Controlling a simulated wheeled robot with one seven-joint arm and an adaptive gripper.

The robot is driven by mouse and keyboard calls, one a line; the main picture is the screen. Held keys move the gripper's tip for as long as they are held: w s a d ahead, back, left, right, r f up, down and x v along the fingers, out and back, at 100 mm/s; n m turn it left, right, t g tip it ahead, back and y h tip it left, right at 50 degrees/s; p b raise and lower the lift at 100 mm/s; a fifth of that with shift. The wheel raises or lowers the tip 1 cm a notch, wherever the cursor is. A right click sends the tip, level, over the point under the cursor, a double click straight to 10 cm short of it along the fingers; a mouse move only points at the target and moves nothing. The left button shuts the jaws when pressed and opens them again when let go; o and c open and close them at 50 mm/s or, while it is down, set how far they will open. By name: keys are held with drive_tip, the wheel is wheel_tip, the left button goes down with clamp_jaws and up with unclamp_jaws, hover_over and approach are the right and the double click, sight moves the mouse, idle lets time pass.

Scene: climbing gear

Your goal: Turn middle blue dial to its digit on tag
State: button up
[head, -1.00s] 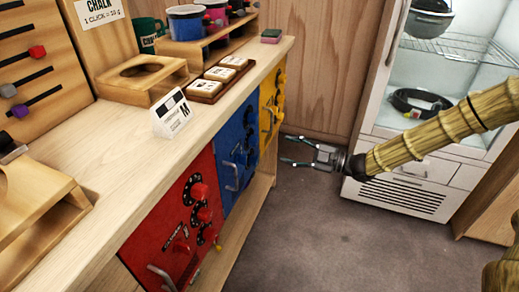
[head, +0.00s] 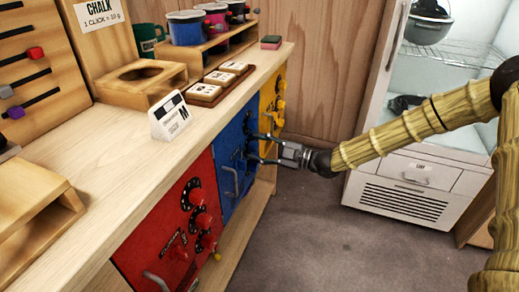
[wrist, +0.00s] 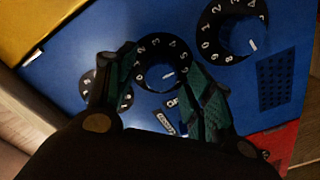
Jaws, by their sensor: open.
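The blue panel (head: 228,187) is on the cabinet front, between the red and yellow panels. In the wrist view three black-ringed dials show on the blue panel (wrist: 282,58): one upper right (wrist: 240,36), the middle blue dial (wrist: 158,74), and one at left (wrist: 92,88), partly covered by a finger. The middle dial's white mark points right and slightly up. My gripper (head: 254,148) is open at the blue panel; in the wrist view its teal fingers (wrist: 157,76) stand either side of the middle dial. I cannot tell whether they touch it. The white tag (head: 171,117) stands on the counter; its digits are unreadable.
The red panel (head: 160,240) with knobs is nearer, the yellow panel (head: 268,108) farther. A metal handle (head: 230,180) sticks out from the blue panel below my gripper. A fridge (head: 405,190) stands at right. The floor between is clear.

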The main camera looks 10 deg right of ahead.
drive_tip(key=c, duration=1)
drive_tip(key=shift+r+m+p, duration=0.1)
drive_tip(key=shift+m+p, duration=0.2)
drive_tip(key=shift+p, duration=0.1)
drive_tip(key=shift+r+m+p, duration=0.1)
drive_tip(key=shift+m+p, duration=0.45)
drive_tip(key=shift+m, duration=0.05)
drive_tip(key=m+p, duration=0.3)
drive_tip(key=m, duration=0.1)
drive_tip(key=shift+w, duration=0.1)
drive_tip(key=m+p, duration=0.3)
drive_tip(key=m, duration=0.1)
drive_tip(key=shift+m, duration=0.4)
drive_tip(key=shift+w+m+p, duration=0.1)
drive_tip(key=shift+m+p, duration=0.8)
drive_tip(key=shift+m, duration=0.8)
